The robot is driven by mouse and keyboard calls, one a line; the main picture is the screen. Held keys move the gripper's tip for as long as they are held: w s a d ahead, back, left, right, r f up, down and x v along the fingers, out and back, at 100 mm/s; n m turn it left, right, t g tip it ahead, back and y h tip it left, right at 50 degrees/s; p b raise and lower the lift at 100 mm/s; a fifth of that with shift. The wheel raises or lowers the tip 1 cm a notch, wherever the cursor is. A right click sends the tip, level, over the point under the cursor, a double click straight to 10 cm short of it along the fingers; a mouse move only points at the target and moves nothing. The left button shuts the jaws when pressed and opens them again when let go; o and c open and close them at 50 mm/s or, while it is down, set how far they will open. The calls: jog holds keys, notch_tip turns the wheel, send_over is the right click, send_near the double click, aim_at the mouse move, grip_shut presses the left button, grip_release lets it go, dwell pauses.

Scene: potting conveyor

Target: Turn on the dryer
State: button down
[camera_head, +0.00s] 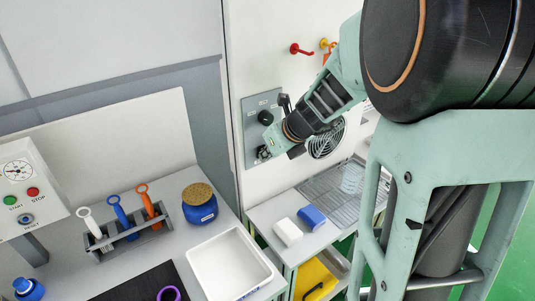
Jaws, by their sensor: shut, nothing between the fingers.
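The dryer's control panel (254,103) is a grey plate on the white wall. A round black knob (265,117) sits at its middle, and a dial-like control (263,153) sits near its bottom edge. To the right, a round fan grille (326,139) is set in the wall, partly behind my arm. My gripper (274,139) is shut and empty in front of the panel's right part, close to both controls. I cannot tell whether it touches either one. It hides part of the panel, and no lit indicator shows there.
Red (300,49) and yellow (324,43) wall hooks are above. The left bench holds a white tray (205,249), blue jar (200,212), tool rack (135,241) and start/stop box (25,190).

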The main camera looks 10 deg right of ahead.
jog(key=shift+r, duration=0.15)
jog(key=shift+w+r+p, duration=0.1)
jog(key=shift+r+p, duration=0.7)
jog(key=shift+p, duration=0.25)
